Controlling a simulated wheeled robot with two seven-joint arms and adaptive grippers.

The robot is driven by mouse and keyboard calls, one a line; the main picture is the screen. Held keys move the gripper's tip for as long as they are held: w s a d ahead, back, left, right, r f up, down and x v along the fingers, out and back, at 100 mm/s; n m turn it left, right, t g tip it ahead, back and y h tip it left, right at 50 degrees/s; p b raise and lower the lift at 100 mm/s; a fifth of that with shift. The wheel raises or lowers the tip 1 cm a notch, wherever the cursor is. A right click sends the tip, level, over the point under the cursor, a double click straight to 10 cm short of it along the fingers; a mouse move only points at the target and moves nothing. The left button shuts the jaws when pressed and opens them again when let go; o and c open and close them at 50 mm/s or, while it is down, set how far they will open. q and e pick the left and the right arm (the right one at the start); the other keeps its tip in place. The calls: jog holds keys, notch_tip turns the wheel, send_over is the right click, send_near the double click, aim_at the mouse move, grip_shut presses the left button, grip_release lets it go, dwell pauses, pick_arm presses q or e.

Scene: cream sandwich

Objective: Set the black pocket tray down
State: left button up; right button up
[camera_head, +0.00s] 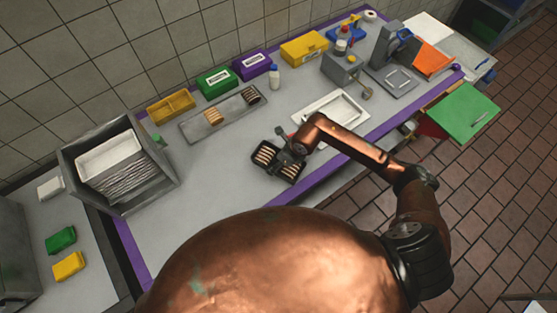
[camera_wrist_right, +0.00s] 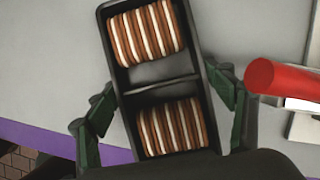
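The black pocket tray (camera_head: 276,168) is over the front part of the grey counter, left of a white tray. In the right wrist view its divider (camera_wrist_right: 162,88) separates two pockets, each with a row of brown-and-cream sandwich cookies. My right gripper (camera_head: 286,156) is at the tray. In the wrist view its dark green fingers (camera_wrist_right: 165,95) press against the tray's two long sides, so it looks shut on the tray. I cannot tell whether the tray's underside touches the counter. My left gripper is not in view.
A white tray (camera_head: 328,118) lies right of the black tray. A long grey tray (camera_head: 207,125) with cookies lies behind, near several coloured boxes. A red cylinder (camera_wrist_right: 285,78) is close to the right finger. The counter's purple edge (camera_head: 335,158) is near; bare counter lies to the left.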

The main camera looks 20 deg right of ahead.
jog(key=shift+o, duration=0.8)
jog(key=shift+r, duration=0.1)
jog(key=shift+d+r, duration=0.1)
jog(key=shift+r, duration=0.15)
jog(key=v, duration=1.1)
jog(key=shift+r+b, duration=0.25)
jog(key=shift+b, duration=0.05)
jog(key=shift+s, duration=0.1)
